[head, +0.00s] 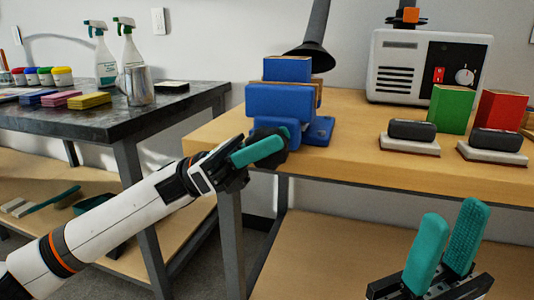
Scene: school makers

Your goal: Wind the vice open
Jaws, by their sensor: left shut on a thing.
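The blue vice (285,101) stands at the front left edge of the wooden workbench. Its wide front jaw faces me, and a strip of wood shows between its jaws. My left gripper (262,147) is at the front of the vice, below the front jaw, with its teal fingers shut on the vice handle. The handle is mostly hidden behind the fingers; a dark round part shows beside them. My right gripper (448,240) is at the lower right, in front of the bench, with its two teal fingers apart and nothing between them.
On the wooden bench (362,152) stand a white machine (430,66), a green block (451,109), a red block (500,110) and two dark-topped pads (410,138). A black lamp or hose hood (311,55) hangs behind the vice. A dark table (100,118) stands left, holding bottles and sponges.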

